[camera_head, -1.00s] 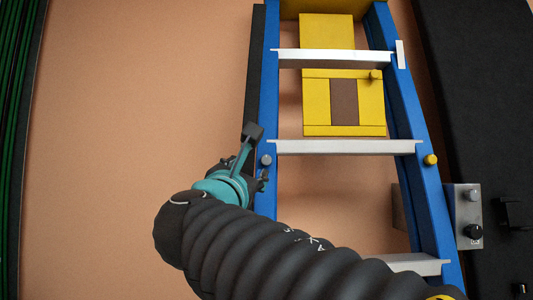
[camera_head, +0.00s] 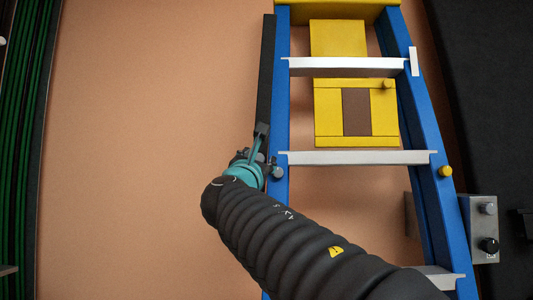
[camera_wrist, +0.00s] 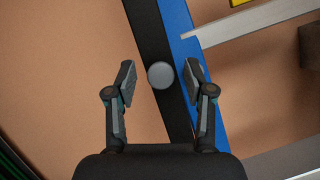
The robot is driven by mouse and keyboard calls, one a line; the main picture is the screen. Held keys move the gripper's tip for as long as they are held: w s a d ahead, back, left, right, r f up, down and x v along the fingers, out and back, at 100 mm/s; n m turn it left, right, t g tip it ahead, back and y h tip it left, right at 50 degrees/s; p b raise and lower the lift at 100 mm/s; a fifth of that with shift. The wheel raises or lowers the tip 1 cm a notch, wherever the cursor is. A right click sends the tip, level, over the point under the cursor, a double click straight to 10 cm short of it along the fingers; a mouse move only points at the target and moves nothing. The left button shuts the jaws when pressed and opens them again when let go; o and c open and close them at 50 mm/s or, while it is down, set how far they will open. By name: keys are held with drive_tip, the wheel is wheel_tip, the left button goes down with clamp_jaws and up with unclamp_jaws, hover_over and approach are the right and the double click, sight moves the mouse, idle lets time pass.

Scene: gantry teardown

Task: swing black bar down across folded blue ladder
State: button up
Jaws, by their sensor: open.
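The blue ladder (camera_head: 435,190) stands folded against the tan wall, with pale metal rungs. The black bar (camera_head: 266,75) is upright along the outer side of its left rail and also shows in the wrist view (camera_wrist: 150,30). A round grey knob (camera_wrist: 160,75) sits in front of the bar, near the rail's edge. My gripper (camera_head: 260,163) is at the left rail, by the second visible rung. In the wrist view its open fingers are on either side of the knob, with gaps showing. My arm hides the lower left rail.
A yellow panel with a brown patch (camera_head: 356,112) is behind the rungs. A yellow knob (camera_head: 445,171) is on the right rail. A metal plate with knobs (camera_head: 478,230) is beside that rail. Green-black strips (camera_head: 22,110) line the far left; bare wall lies between.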

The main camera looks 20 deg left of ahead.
drive_tip(key=shift+w+r, duration=0.2)
drive_tip(key=shift+w, duration=0.3)
clamp_jaws()
drive_tip(key=shift+d, duration=0.1)
